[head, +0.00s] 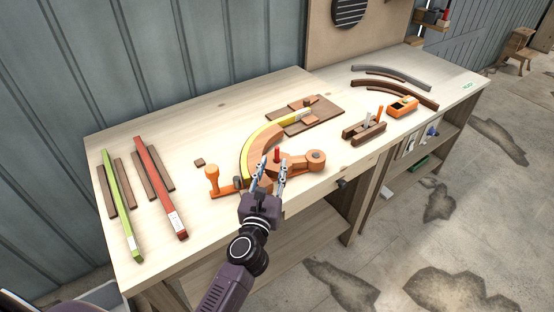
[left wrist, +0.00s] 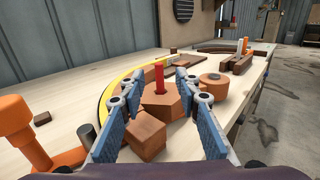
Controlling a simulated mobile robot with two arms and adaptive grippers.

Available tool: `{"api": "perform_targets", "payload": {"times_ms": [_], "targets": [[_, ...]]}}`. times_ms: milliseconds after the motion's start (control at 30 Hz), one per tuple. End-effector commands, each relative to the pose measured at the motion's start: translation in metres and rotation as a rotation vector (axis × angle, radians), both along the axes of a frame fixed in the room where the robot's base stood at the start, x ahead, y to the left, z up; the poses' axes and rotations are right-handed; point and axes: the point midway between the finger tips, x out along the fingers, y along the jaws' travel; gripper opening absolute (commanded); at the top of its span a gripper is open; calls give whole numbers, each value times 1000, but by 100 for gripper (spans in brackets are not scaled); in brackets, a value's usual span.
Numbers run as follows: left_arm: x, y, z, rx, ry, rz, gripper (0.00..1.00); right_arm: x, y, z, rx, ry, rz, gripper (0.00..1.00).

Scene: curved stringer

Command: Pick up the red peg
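The red peg (head: 277,155) stands upright near the curved stringer on the workbench. In the left wrist view the peg (left wrist: 159,78) rises from a brown block (left wrist: 162,103), framed between the fingers. My left gripper (head: 271,168) is open, with its fingers apart on either side of the line to the peg. In the left wrist view the left gripper (left wrist: 149,84) shows its blue finger pads with a gap between them. The fingers do not appear to touch the peg. My right gripper is not in view.
An orange clamp-like piece (head: 212,178) stands left of the gripper. The yellow-edged curved stringer (head: 254,142) lies behind it. Green (head: 119,205) and red (head: 161,187) bars lie at left.

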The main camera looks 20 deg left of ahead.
Motion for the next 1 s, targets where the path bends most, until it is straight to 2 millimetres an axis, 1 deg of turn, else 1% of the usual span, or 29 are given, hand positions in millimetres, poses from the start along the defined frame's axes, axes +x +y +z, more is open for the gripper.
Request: {"api": "perform_targets", "payload": {"times_ms": [333, 500, 600, 700, 900, 967, 1000], "targets": [[35, 6, -4, -15, 5, 8, 30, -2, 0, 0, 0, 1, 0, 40], [61, 9, -7, -14, 3, 8, 30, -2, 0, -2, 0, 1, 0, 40], [72, 10, -6, -15, 4, 8, 30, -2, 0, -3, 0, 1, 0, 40], [77, 11, -7, -14, 5, 8, 30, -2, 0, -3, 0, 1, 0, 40], [77, 11, -7, -14, 5, 8, 30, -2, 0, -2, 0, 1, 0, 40], [77, 11, -7, -14, 5, 8, 25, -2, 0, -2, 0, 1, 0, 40], [77, 11, -7, -13, 5, 8, 20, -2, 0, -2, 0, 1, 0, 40]]}}
